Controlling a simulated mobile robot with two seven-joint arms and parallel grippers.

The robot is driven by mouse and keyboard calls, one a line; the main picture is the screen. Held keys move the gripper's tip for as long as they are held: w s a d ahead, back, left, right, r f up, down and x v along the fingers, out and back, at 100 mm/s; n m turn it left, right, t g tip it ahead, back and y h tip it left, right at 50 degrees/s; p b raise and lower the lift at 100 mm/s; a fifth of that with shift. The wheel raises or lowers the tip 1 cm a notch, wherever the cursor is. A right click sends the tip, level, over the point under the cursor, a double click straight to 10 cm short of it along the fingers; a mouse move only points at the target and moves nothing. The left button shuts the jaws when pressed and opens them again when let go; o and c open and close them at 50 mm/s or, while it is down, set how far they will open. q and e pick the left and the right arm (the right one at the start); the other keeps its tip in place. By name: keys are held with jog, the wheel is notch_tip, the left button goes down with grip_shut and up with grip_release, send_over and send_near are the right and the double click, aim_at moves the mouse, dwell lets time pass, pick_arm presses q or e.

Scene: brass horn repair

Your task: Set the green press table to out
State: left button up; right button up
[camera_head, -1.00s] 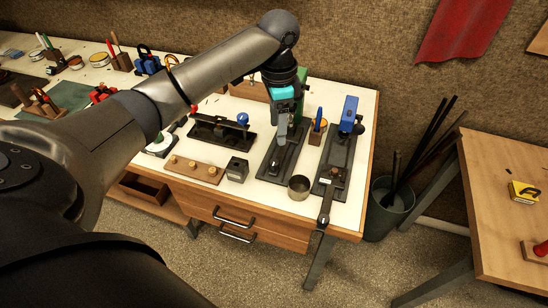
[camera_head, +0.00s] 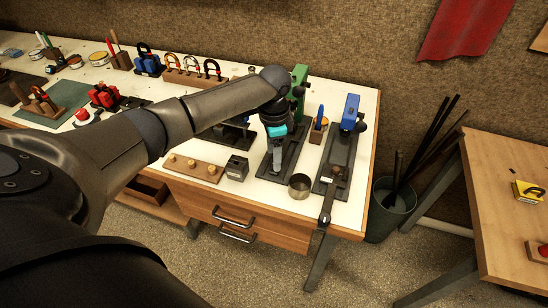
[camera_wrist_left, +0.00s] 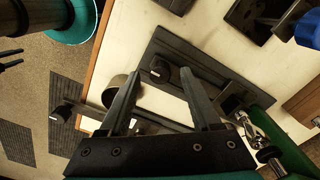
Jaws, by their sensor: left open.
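The green press (camera_head: 299,82) stands at the back of its long dark base (camera_head: 264,172) on the white bench. In the wrist view its green body (camera_wrist_left: 290,155) is at lower right, beside a silver ram (camera_wrist_left: 250,130). A dark knob with a white mark (camera_wrist_left: 162,71) sits toward the front end of the base (camera_wrist_left: 200,62). My left gripper (camera_head: 277,168) points down above the base, in front of the green column. In the wrist view its fingers (camera_wrist_left: 162,97) are apart with nothing held between them. The arm and gripper hide part of the press table.
A brass cup (camera_head: 299,186) stands right of the base. A blue press (camera_head: 349,112) stands further right, its lever reaching over the bench's front edge. A dark block (camera_head: 237,168) and a wooden peg board (camera_head: 193,168) lie to the left.

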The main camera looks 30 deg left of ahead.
pick_arm(q)
jog(key=shift+f, duration=0.75)
grip_shut()
dwell(0.9)
